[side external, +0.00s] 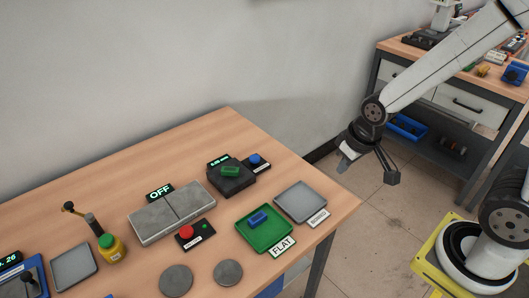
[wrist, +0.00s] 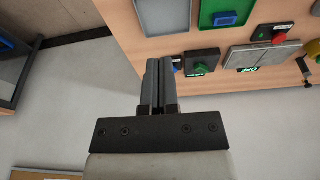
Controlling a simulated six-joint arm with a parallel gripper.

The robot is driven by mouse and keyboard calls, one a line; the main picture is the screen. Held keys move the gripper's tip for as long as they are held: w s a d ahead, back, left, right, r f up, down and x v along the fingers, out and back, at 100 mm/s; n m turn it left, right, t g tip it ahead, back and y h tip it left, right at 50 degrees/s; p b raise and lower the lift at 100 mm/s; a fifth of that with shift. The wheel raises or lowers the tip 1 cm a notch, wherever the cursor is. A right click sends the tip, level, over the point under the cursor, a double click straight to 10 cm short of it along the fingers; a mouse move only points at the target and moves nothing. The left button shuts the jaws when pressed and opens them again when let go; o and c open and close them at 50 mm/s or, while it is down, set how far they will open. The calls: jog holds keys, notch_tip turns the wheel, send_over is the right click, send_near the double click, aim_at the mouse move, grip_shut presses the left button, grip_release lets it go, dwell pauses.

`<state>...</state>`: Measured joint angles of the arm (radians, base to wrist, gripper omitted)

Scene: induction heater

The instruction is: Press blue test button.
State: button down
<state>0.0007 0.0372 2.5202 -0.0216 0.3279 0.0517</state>
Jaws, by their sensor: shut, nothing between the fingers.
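The blue test button (side external: 255,159) sits on a small black box near the back edge of the table, right of a dark block with a green part. In the wrist view a bit of blue (wrist: 177,65) shows just right of my fingers, mostly hidden by them. My gripper (side external: 343,166) hangs in the air right of the table, apart from the button and touching nothing. In the wrist view its two fingers (wrist: 158,64) are together with nothing between them.
The dark block with the green part (side external: 232,178) has a small display behind it. A grey tray (side external: 301,188) and a green tray (side external: 254,238) holding a blue block stand at the right. A red button (side external: 187,232) is farther left. Open air lies between gripper and table.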

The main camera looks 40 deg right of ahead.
jog(key=w+f+m+t, duration=0.2)
jog(key=w+m+t, duration=0.15)
jog(key=w, duration=1.45)
jog(key=m+t+y, duration=0.1)
jog(key=m+t, duration=0.2)
jog(key=m, duration=0.1)
send_over(256, 159)
notch_tip(256, 159, down, 5)
jog(key=shift+w+f, duration=0.1)
jog(key=shift+f, duration=0.1)
jog(key=shift+f, duration=4.4)
